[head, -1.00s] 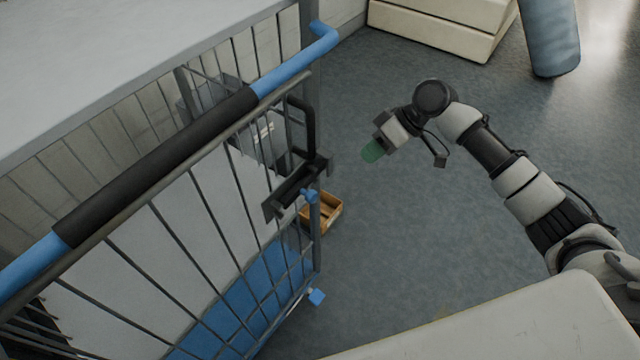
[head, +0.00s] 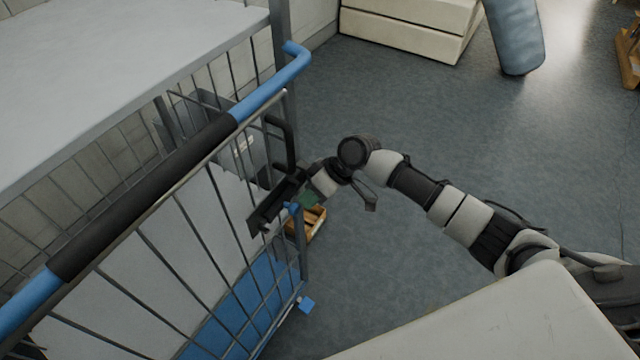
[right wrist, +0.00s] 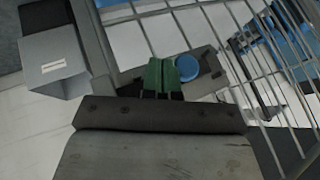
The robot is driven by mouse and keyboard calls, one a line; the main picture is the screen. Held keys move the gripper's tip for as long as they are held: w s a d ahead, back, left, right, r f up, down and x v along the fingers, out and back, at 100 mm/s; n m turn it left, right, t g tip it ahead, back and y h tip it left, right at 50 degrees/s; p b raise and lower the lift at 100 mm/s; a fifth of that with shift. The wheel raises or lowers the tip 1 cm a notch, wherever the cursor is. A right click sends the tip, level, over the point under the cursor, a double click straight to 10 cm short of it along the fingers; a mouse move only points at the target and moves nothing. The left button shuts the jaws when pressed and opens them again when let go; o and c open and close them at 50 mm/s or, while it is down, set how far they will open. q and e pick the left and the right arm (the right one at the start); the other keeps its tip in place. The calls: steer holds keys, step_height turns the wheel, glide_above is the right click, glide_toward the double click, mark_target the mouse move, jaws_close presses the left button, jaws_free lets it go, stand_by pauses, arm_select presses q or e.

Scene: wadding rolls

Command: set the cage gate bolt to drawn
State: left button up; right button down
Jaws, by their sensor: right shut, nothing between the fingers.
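The cage gate (head: 150,240) is a frame of thin grey bars at the left of the head view. Its bolt (head: 263,219) sits in a dark housing at the gate's right edge and has a small blue knob (head: 291,208). My right gripper (head: 308,199), with green fingertips, is at the bolt, just right of the housing. In the right wrist view the green fingers (right wrist: 161,76) are together and empty, and the round blue knob (right wrist: 187,67) is close beside them. I cannot tell whether they touch. My left gripper is not in view.
A black and blue handle bar (head: 150,195) runs along the gate top. A small wooden crate (head: 314,222) is on the floor behind the bolt. A pale surface (head: 490,325) fills the lower right.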

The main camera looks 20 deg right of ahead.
mark_target(295, 215)
steer(key=shift+a, duration=0.2)
steer(key=s+a+p, duration=0.3)
steer(key=shift+a+r+p, duration=0.25)
steer(key=shift+a+p, duration=0.05)
steer(key=shift+s+a+f, duration=0.15)
steer(key=shift+a+f, duration=0.05)
steer(key=shift+a, duration=0.05)
steer(key=shift+f, duration=0.1)
steer(key=shift+d, duration=0.1)
